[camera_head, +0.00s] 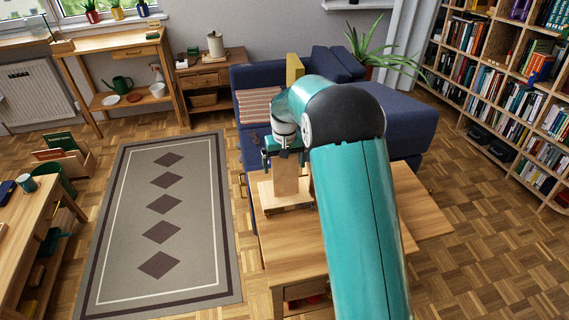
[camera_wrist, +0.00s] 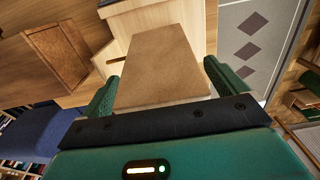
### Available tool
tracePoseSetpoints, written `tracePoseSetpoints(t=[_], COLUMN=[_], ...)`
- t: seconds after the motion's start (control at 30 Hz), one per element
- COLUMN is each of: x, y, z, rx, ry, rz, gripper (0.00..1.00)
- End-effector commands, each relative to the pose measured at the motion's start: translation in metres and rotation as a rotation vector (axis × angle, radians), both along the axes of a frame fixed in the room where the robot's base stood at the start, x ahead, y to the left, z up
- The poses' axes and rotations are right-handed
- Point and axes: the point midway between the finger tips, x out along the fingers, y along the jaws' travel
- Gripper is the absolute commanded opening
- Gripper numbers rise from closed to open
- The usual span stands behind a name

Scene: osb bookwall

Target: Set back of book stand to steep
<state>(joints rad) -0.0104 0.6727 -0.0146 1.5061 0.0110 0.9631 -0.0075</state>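The wooden book stand (camera_head: 285,203) stands on the wooden table (camera_head: 283,245). Its back is a flat brown panel (camera_wrist: 163,62), seen close up in the wrist view and below my gripper in the head view. My gripper (camera_wrist: 162,82) is at one end of this panel, with a green finger beside each side edge. The fingers are apart with the panel between them. The gaps at the edges are too small to tell whether the fingers press on it. The pale base of the stand (camera_wrist: 146,22) shows beyond the panel. The stand's support mechanism is hidden.
A grey rug (camera_head: 195,190) lies to the left. Full bookshelves (camera_head: 500,85) line the right wall. My arm hides part of the table. A brown wooden piece (camera_wrist: 58,55) shows beside the stand.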

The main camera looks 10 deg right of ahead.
Motion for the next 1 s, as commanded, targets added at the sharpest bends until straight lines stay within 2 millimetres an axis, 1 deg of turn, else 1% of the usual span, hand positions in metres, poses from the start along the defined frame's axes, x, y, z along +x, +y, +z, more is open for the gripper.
tracePoseSetpoints(t=[0.23,0.37,0.47,0.8,0.9,1.0], x=[0.001,0.001,0.001,0.0,0.0,0.0], y=[0.0,0.0,0.0,0.0,0.0,0.0], z=[0.0,0.008,0.023,0.097,0.116,0.129], rx=[0.0,0.0,0.0,0.0,0.0,0.0], ry=[0.0,-0.002,-0.004,-0.003,-0.003,-0.002], rz=[0.0,0.0,0.0,0.0,0.0,0.0], gripper=[1.0,1.0,1.0,1.0,1.0,1.0])
